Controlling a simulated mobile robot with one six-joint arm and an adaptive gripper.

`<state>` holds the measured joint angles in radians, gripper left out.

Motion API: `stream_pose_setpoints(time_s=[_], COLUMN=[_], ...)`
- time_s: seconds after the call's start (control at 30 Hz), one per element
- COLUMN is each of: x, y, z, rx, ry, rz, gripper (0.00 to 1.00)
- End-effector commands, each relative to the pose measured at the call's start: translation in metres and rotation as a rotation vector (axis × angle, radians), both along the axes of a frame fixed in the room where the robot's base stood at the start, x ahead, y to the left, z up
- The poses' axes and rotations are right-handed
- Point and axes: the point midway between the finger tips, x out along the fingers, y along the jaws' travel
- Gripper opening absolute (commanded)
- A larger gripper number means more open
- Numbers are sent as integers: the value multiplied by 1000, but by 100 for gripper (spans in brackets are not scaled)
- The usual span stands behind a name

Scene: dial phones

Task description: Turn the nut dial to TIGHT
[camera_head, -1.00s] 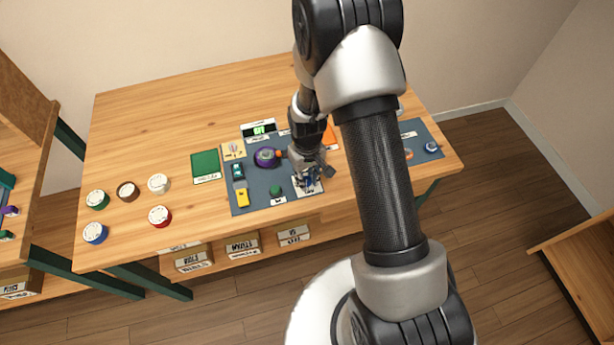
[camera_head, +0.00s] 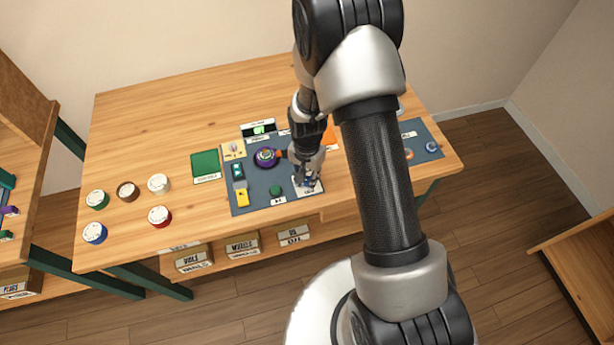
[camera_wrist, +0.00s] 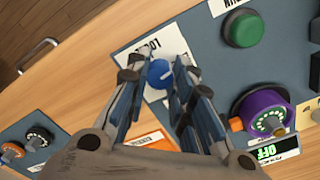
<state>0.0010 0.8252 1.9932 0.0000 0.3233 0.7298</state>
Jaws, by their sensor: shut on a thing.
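The nut dial is a round blue knob (camera_wrist: 160,73) with a pale pointer line, set on a white card (camera_wrist: 175,50) with partly readable lettering that seems to start "LOO". In the wrist view my gripper (camera_wrist: 157,76) has its two fingers on either side of the knob and is shut on it. In the head view my gripper (camera_head: 307,182) points down onto the white card at the front right of the grey panel (camera_head: 257,204). There the fingers and arm hide the knob. I cannot read TIGHT in either view.
Several round coloured pieces lie at the table's left. A second panel (camera_head: 426,137) is at right.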

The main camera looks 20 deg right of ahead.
Motion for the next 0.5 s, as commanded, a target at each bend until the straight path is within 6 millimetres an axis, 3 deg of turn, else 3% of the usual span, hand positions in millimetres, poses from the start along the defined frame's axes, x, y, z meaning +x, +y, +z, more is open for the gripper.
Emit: stream_pose_setpoints(time_s=[0.5], x=[0], y=[0], z=[0], rx=[0], ry=[0], rz=[-179], gripper=[0])
